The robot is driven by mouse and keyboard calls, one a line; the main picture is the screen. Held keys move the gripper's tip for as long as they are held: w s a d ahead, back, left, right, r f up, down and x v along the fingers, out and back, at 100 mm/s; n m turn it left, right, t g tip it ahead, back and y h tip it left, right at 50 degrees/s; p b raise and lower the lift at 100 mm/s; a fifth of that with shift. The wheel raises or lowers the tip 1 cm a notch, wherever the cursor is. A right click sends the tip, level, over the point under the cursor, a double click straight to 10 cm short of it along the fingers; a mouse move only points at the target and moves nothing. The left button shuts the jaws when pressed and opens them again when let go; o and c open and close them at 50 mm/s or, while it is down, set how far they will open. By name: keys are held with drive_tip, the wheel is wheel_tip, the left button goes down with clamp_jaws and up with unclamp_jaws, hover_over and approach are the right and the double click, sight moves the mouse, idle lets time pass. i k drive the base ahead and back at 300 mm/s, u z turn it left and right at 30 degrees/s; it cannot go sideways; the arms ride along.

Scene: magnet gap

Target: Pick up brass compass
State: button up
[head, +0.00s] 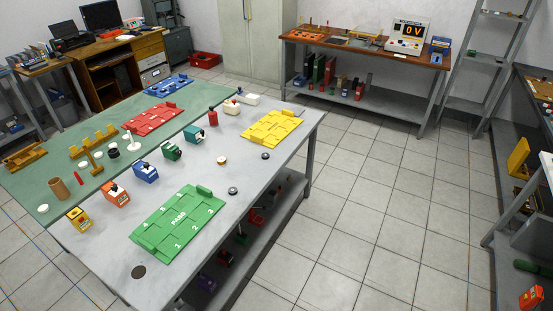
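A small round thing with a brass-coloured rim and a pale face (222,160), which looks like the brass compass, lies flat on the grey part of the large table (285,185). It sits between the row of coloured boxes and the yellow tray. It is small in the head view, so its details cannot be read. Nothing covers it. My gripper is not in view.
Nearby are a grey disc (233,190), another disc (265,155), a green "PASS" tray (178,222), a yellow tray (272,128), a green box (172,150) and a blue box (146,171). The tiled floor right of the table is clear.

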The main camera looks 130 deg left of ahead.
sight(222, 160)
drive_tip(key=z, duration=2.35)
drive_tip(key=k, duration=2.65)
drive_tip(key=z, duration=1.95)
